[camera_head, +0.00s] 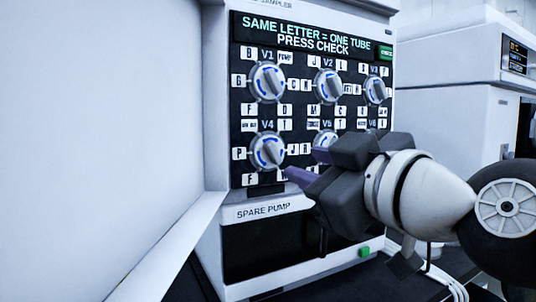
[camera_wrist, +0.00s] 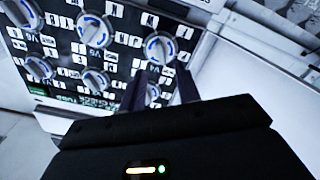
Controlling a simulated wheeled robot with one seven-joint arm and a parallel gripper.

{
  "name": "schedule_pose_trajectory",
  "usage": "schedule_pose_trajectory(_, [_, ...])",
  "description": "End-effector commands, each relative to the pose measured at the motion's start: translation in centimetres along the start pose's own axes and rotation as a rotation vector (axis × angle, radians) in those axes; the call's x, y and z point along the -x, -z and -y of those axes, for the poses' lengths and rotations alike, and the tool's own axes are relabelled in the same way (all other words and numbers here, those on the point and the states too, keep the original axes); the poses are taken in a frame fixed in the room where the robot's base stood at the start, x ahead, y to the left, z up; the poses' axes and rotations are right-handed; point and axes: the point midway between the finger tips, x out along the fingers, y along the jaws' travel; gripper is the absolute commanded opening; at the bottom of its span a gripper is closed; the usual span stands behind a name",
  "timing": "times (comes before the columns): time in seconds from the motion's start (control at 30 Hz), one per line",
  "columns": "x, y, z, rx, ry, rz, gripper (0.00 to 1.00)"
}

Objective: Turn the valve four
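Valve four (camera_head: 268,152), labelled V4, is a round white knob with a grey handle and blue arc marks, at the lower left of the black panel (camera_head: 298,112). Its handle slants slightly from upper left to lower right. The wrist view shows the panel upside down, with valve four (camera_wrist: 160,47) beyond my fingertips. My gripper (camera_head: 305,164) is open and empty, its purple-grey fingers pointing at the panel just right of valve four. In the wrist view, my gripper (camera_wrist: 161,85) has a clear gap between its fingers, with V1 (camera_wrist: 152,92) partly seen there.
Knobs V1 (camera_head: 267,82), V2 (camera_head: 328,86) and V3 (camera_head: 376,91) form the upper row. V5 (camera_head: 325,140) is partly behind my gripper; V6 is hidden. White letter tags surround the knobs. A green button (camera_head: 385,52) is at upper right. A white wall (camera_head: 110,130) stands left.

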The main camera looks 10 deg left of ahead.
Motion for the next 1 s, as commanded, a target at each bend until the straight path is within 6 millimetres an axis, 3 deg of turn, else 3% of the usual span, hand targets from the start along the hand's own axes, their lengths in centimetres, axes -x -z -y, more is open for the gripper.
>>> schedule_pose_trajectory(0.5, [-6.9,0.0,0.1,-0.001,0.004,0.002,0.33])
schedule_pose_trajectory(0.87, [-7.7,0.0,0.0,-0.001,0.001,0.000,0.33])
schedule_pose_trajectory(1.0, [-7.7,0.0,0.0,-0.001,0.001,0.001,0.18])
